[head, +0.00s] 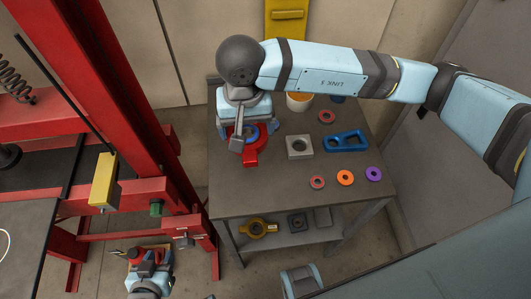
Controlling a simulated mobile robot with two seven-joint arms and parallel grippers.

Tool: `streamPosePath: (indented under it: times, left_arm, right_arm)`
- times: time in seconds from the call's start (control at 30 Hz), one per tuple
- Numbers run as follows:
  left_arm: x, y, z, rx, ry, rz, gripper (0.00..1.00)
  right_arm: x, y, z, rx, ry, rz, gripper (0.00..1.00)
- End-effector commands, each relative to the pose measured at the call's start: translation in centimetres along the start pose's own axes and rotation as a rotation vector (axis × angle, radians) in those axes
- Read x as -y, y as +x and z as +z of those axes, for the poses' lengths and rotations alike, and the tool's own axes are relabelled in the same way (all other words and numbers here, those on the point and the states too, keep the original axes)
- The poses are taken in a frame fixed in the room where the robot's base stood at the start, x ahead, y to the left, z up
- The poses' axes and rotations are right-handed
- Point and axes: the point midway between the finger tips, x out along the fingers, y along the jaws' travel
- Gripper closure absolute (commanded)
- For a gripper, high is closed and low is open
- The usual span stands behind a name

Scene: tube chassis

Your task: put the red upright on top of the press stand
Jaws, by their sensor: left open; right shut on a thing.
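A red part with a rounded body and a tab, which looks like the red upright (251,158), is on or just above the grey table, partly hidden by my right gripper. My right gripper (243,137) points down over it, shut on it as far as I can see. A blue ring shows in its middle. I cannot tell for sure which thing is the press stand; a grey square block with a round hole (299,147) sits just right of the red part. My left gripper (146,260) is low at the bottom left, off the table, open, with red showing at it.
The table (237,202) also carries a blue bracket (346,142), several small rings and an orange-rimmed cup (299,102). A lower shelf holds a brass-coloured part (258,228). A large red frame (110,110) stands left. The table's front is clear.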

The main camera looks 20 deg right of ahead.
Motion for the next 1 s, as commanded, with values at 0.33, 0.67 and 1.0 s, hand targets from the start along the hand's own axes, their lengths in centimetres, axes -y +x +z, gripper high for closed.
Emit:
streamPosePath:
  times: [0.33,0.67,1.0]
  left_arm:
    - [0.0,-0.5,-0.6,-0.003,0.01,-0.002,0.57]
    - [0.1,-0.5,-0.3,0.003,0.013,-0.002,0.57]
    - [0.1,-0.8,-1.1,-0.006,0.013,-0.002,0.57]
  right_arm:
    - [0.0,8.9,0.1,0.004,0.001,0.0,0.51]
    - [0.0,13.0,-0.1,0.0,0.001,-0.002,0.51]
    - [0.0,16.9,0.0,0.001,0.001,-0.002,0.51]
